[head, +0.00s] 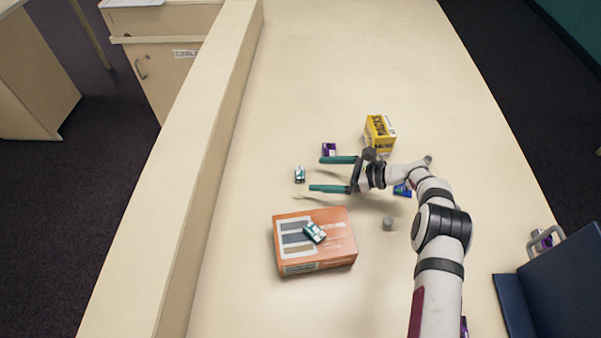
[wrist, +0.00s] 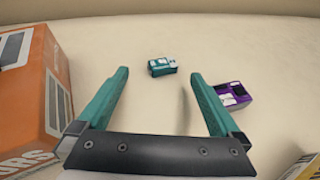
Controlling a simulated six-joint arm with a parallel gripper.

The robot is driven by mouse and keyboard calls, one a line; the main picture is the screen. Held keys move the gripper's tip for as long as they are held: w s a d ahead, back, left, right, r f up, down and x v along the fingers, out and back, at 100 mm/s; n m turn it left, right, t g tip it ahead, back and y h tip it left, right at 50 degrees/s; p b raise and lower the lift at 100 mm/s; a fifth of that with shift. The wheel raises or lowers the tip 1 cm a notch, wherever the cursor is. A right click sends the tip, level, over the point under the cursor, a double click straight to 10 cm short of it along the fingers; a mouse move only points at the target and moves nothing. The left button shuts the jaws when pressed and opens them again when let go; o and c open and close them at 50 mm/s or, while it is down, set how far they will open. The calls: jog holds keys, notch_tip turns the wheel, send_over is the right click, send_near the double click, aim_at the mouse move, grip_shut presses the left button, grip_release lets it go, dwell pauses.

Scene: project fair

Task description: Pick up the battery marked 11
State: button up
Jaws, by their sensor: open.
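A small teal and white battery (head: 300,175) lies on the table just beyond my fingertips; it also shows in the wrist view (wrist: 162,66), ahead between the fingers. A similar teal and white battery (head: 314,232) lies on top of an orange box. A purple battery (head: 328,149) lies beside the upper finger in the head view, and right of the right finger in the wrist view (wrist: 232,94). A blue one (head: 402,191) is partly hidden by my arm. I cannot read the number 11 on any of them. My gripper (head: 317,174) is open and empty, its teal fingers apart.
The orange box (head: 318,258) stands close to my gripper, on the left in the wrist view (wrist: 27,88). A yellow box (head: 379,133) stands on its other side. A small grey cylinder (head: 388,224) and a dark blue case (head: 552,290) are nearer. The table's far part is clear.

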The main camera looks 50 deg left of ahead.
aim_at(300, 173)
jog(key=x, duration=0.6)
jog(key=shift+w+a+f, duration=0.15)
jog(key=shift+w, duration=0.05)
jog(key=c, duration=1.4)
